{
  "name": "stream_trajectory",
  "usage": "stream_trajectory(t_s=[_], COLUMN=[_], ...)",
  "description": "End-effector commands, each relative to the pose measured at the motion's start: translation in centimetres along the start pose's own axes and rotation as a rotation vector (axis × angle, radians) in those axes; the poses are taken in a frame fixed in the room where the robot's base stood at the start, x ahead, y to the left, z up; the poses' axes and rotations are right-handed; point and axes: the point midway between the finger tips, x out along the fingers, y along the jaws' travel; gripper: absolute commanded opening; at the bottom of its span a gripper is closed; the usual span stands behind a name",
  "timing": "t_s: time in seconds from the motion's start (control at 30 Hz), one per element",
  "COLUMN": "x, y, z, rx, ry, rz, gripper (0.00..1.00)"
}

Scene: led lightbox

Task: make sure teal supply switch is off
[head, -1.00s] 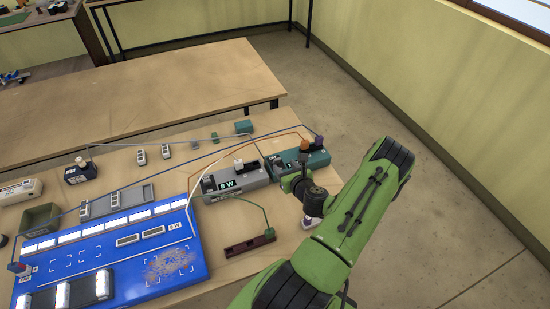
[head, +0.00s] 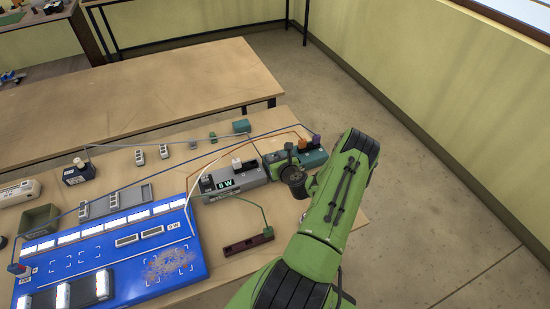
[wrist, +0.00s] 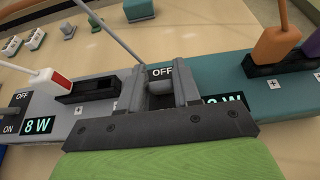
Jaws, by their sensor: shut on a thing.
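The teal supply (head: 316,157) stands on the near table, right of the grey supply. In the wrist view the teal supply (wrist: 205,75) lies under and to the right of my gripper (wrist: 161,90). My gripper's two grey fingers are closed around a small dark grey knob, the teal supply's switch (wrist: 160,72), at its left end. An OFF label shows just beyond the switch. The ON side is hidden by my gripper, so I cannot tell the switch's setting. The display beside it is mostly covered. In the head view my arm hides the fingertips.
The grey supply (wrist: 95,95), with its own OFF/ON switch (wrist: 14,112) and an 8 W display, adjoins on the left. An orange plug (wrist: 275,45) and a purple plug stand at right. Cables cross above the blue lightbox (head: 120,262).

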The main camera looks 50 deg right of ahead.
Motion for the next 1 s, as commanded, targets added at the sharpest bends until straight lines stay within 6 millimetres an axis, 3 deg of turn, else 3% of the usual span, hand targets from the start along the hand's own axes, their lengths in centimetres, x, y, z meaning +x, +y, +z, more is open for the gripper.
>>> stream_trajectory(t_s=[0.37, 1.0], x=[0.0, 1.9], y=[0.0, 0.0], z=[0.7, 1.2], rx=[-0.003, -0.002], ry=[0.059, 0.543], rz=[0.001, -0.001], gripper=[0.02, 0.02])
